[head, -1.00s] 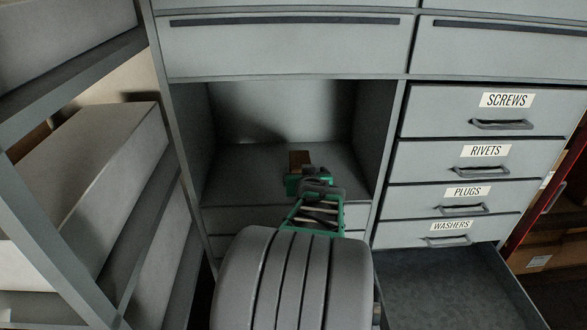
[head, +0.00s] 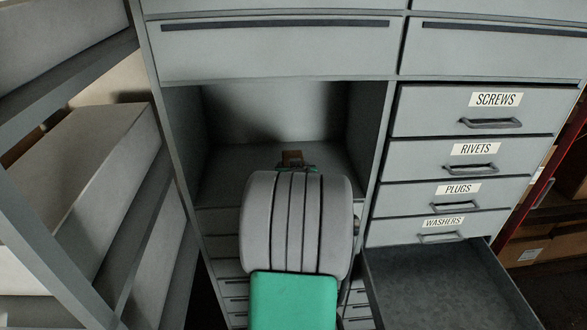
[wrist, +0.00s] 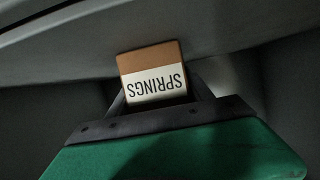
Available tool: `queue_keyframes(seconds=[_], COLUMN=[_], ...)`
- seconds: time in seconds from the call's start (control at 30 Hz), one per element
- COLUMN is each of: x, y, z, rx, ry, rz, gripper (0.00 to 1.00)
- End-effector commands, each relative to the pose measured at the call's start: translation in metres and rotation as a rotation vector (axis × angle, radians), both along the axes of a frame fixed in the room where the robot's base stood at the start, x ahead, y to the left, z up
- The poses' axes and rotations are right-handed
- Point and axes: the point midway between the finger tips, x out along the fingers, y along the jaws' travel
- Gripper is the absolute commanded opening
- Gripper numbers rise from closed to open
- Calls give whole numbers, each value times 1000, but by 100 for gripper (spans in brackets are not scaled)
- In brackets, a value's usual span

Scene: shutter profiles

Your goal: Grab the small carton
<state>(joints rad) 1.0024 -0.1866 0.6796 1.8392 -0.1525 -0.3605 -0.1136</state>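The small carton (head: 292,157) is brown and stands on the floor of the open cabinet bay. In the wrist view the carton (wrist: 152,74) shows a white label reading SPRINGS, upside down. My gripper (wrist: 157,97) has a green body and dark fingers. The fingers reach up to the carton's left and right lower edges. Their tips are hidden at the carton, so I cannot tell whether they press on it. In the head view my arm hides most of the gripper, and only a green strip shows just in front of the carton.
The bay's side walls and the drawer fronts above (head: 275,48) enclose the carton. Labelled drawers stand at the right, with an open empty drawer (head: 440,285) below. A shelf rack with pale boxes (head: 75,185) stands close at the left. The bay is otherwise empty.

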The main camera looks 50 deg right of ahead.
Motion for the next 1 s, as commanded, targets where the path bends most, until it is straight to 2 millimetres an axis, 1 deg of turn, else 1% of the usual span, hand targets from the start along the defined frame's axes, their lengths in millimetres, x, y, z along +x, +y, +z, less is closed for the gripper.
queue_keyframes(seconds=[0.03,0.07,0.7,0.87,1.0], x=[0,0,0,0,0], y=[0,0,0,-1,-1], z=[0,0,2,2,8], rx=[0,0,-2,-2,-5], ry=[0,0,-2,-2,-2], rz=[0,0,0,0,-1], gripper=[54,52,0,0,0])
